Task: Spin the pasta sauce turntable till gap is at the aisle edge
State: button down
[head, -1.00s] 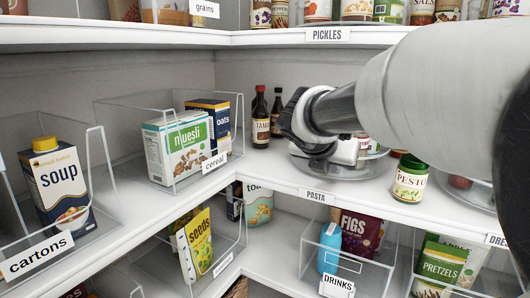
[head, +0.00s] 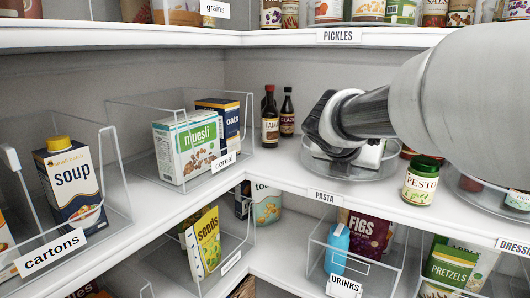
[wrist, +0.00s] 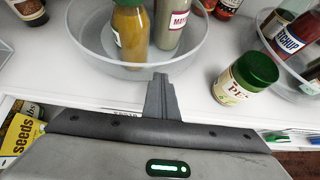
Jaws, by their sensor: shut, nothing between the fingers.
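The clear round turntable (head: 393,168) stands on the corner shelf above the PASTA label (head: 324,197), largely hidden by my arm in the head view. In the wrist view its clear rim (wrist: 88,50) holds a yellow-orange bottle (wrist: 130,25) and a grey-green bottle (wrist: 172,22), both upright; its far side is cut off. My gripper (wrist: 160,80) is shut and empty, its fingertips at the near rim; I cannot tell whether they touch it. In the head view my gripper's fingertips are hidden by the wrist.
A green-lidded pesto jar (head: 420,180) stands on the shelf right of the turntable. A second turntable (head: 480,198) with bottles is further right. Two dark sauce bottles (head: 270,118) stand to the left at the back. The PICKLES shelf (head: 290,40) is above.

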jog(key=shift+s+d+f+p, duration=0.15)
jog(key=shift+d+p, duration=0.1)
jog(key=shift+d, duration=0.3)
jog(key=shift+s+d+r+p, duration=0.1)
jog(key=shift+d+p, duration=0.15)
jog(key=shift+d, duration=0.3)
jog(key=s, duration=0.3)
jog(key=shift+s+a, duration=0.1)
jog(key=shift+s, duration=0.15)
jog(key=p+v, duration=0.3)
jog(key=v, duration=1.4)
jog(key=shift+s+a, duration=0.1)
jog(key=shift+a, duration=0.05)
